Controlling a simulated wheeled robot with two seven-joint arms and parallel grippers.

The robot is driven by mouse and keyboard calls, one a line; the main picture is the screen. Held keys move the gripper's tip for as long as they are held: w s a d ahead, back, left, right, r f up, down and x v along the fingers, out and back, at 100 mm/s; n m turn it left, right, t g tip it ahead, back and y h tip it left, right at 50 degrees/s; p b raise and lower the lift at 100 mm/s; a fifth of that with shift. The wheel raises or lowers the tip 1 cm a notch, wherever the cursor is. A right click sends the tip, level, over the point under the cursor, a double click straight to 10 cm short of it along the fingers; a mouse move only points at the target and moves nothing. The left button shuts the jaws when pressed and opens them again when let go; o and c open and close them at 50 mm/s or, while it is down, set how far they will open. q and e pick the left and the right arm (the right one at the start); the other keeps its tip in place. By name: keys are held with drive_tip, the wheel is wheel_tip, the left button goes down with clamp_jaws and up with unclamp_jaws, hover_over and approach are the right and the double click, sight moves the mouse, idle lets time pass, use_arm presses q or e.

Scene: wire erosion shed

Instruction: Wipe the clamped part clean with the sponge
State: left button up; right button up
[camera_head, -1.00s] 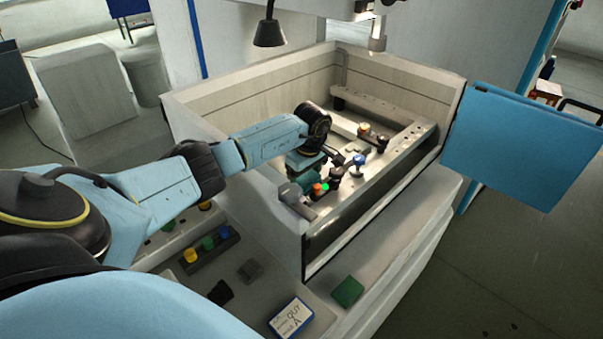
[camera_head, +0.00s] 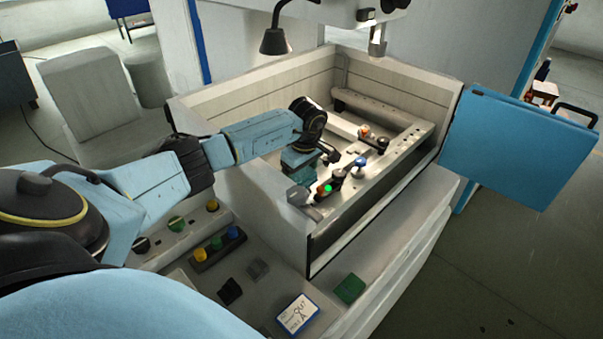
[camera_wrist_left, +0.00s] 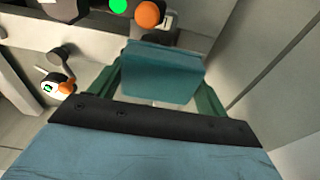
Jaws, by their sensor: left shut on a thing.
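My left gripper (camera_head: 300,160) reaches over the front wall into the work tank (camera_head: 265,188). It is shut on a teal block, taken to be the sponge (camera_wrist_left: 160,75), which sits between its green fingers in the wrist view. Dark clamps with a bright green dot (camera_head: 327,188) lie just right of the gripper. An orange knob (camera_wrist_left: 150,14) is close beyond the sponge in the wrist view. I cannot make out the clamped part clearly among the clamps and rails. I cannot tell whether the sponge touches anything. My right gripper is not in view.
A blue-topped knob (camera_head: 360,161) and an orange knob (camera_head: 364,130) stand farther right and back in the tank. A lamp (camera_head: 274,42) hangs above the rear wall. On the front ledge are a green pad (camera_head: 350,288) and a white card (camera_head: 298,314). A blue door (camera_head: 510,150) stands open at right.

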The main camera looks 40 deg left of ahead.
use_arm(q)
wheel_tip(320, 180, up, 2)
drive_tip(key=shift+s+r+p, duration=0.1)
drive_tip(key=shift+p, duration=0.4)
drive_tip(key=shift+r+p, duration=0.7)
drive_tip(key=shift+r, duration=0.3)
